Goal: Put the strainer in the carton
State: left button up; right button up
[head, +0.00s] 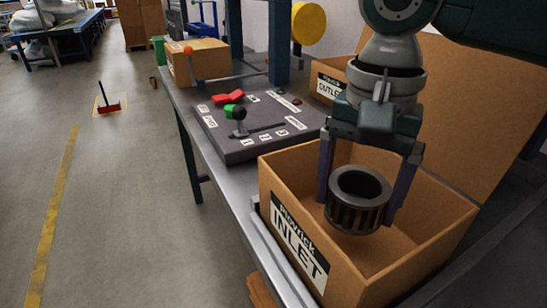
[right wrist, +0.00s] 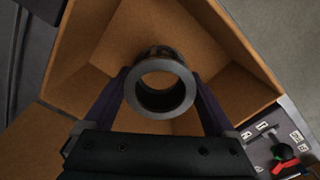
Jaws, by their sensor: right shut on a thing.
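The strainer (head: 358,205) is a dark grey, slotted metal cylinder with an open ring top. My right gripper (head: 362,203) comes down from above and is shut on it, one finger on each side. The strainer is upright, inside or just above the opening of the carton (head: 283,187) labelled INLET; I cannot tell whether it touches the floor. In the right wrist view the strainer (right wrist: 160,88) sits between the two fingers, with the carton walls (right wrist: 88,60) around it. A second carton (head: 328,85), labelled OUTLET, stands behind. My left gripper is not in view.
A grey panel (head: 240,150) with labels, a black knob and red and green parts lies on the table left of the INLET carton. Another box (head: 200,62) with an orange ball stands at the far end. A blue post (head: 280,40) rises behind the panel. Open floor lies left.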

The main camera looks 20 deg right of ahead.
aim_at(346, 237)
notch_tip(346, 237, down, 4)
jog(key=shift+f+b, duration=0.1)
jog(key=shift+b, duration=0.55)
jog(key=shift+f, duration=0.3)
jog(key=shift+r, duration=0.1)
jog(key=o, duration=1.3)
jog(key=shift+c, duration=0.2)
